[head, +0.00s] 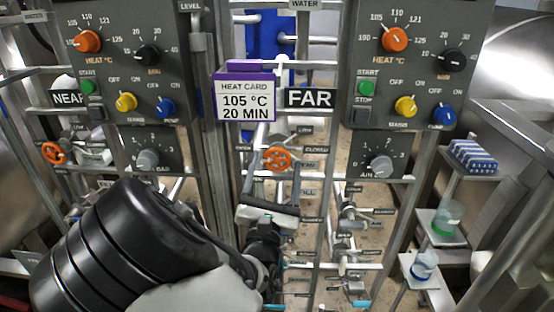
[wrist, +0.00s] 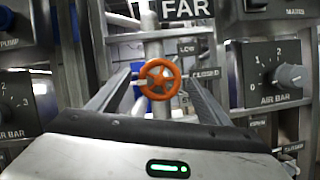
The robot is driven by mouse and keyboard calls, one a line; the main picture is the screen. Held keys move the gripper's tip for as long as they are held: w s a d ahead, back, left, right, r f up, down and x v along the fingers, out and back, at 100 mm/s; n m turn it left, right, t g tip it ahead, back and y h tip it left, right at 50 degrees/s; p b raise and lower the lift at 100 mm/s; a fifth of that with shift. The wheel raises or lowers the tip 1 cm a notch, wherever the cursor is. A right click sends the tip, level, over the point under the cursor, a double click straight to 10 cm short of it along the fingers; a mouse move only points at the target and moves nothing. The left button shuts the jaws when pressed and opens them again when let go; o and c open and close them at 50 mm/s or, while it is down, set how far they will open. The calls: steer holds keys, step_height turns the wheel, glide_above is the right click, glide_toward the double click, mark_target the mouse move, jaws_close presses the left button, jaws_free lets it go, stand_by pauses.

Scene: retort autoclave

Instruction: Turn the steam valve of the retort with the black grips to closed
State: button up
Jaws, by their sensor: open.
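An orange valve wheel (head: 277,158) stands below the FAR sign, at the middle of the head view. It also shows in the wrist view (wrist: 160,79), face-on, with a pale stub at its left side. A CLOSED label (wrist: 205,73) is at its right and a LOW label (wrist: 188,47) above right. My gripper (head: 275,165) is open, with one finger left and one right of the wheel; I cannot tell whether either touches it. A second orange wheel (head: 54,153) is at the left, below the NEAR sign. I cannot make out black grips on either retort.
Grey control panels with knobs stand left (head: 128,60) and right (head: 410,65). A purple-edged heat card (head: 245,98) reads 105 °C, 20 MIN. Vertical posts and pipes crowd both sides of my gripper. Small shelves with jars (head: 447,220) are at the right.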

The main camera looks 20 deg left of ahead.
steer(key=shift+x, duration=1.15)
steer(key=c, duration=1.1)
